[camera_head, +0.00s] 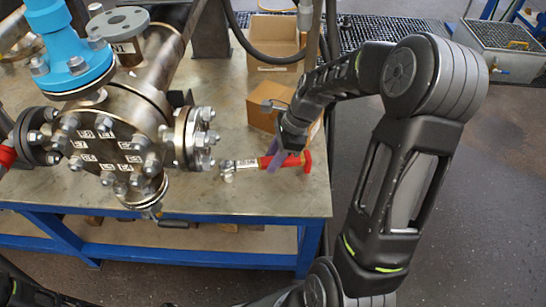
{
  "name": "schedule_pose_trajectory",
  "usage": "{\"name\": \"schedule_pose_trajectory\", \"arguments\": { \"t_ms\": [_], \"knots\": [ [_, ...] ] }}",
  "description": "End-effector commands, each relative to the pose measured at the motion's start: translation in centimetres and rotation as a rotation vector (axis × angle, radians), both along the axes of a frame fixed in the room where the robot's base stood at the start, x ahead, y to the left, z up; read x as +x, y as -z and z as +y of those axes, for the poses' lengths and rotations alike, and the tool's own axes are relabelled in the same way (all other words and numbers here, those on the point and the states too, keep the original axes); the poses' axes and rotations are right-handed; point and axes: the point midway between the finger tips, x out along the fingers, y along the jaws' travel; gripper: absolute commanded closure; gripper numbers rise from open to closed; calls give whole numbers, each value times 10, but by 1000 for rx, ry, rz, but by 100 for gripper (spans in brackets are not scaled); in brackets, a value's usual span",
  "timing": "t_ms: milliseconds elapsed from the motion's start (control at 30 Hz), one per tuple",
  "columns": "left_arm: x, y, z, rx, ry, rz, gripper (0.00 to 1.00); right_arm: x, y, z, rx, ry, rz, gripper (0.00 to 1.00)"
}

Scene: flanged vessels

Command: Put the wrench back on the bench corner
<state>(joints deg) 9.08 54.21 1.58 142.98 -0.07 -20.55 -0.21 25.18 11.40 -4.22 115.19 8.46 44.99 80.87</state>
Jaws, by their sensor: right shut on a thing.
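The wrench (240,166) has a silver head pointing left and a red handle pointing right. It is at the right front part of the steel-topped bench (270,203), close to the bench's right edge. My right gripper (278,160) reaches down from the upper right and is shut on the red handle, its purplish fingers around it. I cannot tell whether the wrench touches the bench top or is slightly above it. My left gripper is not in view.
A flanged vessel (100,140) with bolted flanges and a blue upper fitting (62,45) fills the bench's left side, near the wrench head. Cardboard boxes (272,42) stand behind the gripper. The front right bench corner is bare. A grated grey unit (505,45) stands far right.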

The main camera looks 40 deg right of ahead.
Motion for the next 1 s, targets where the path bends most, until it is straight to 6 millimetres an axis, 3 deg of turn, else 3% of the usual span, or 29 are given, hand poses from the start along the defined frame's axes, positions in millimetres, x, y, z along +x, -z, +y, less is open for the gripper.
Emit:
{"name": "schedule_pose_trajectory", "arguments": {
  "t_ms": [133, 167, 400, 467, 633, 900, 1000],
  "knots": [
    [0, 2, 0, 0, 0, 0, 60, 1, 3, 0, 0, -1, -2, 100],
    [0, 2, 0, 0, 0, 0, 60, 1, 3, 0, 0, -1, -2, 70],
    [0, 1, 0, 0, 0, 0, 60, 0, 3, 0, 0, 0, 0, 51],
    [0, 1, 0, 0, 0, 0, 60, 0, 3, 0, 0, 0, 0, 46],
    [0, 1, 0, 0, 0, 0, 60, 0, 4, 0, 0, 0, 0, 46],
    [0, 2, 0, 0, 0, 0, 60, 0, 4, 0, 1, 1, 1, 24],
    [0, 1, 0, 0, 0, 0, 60, 0, 4, 0, 1, 1, 1, 24]
  ]
}}
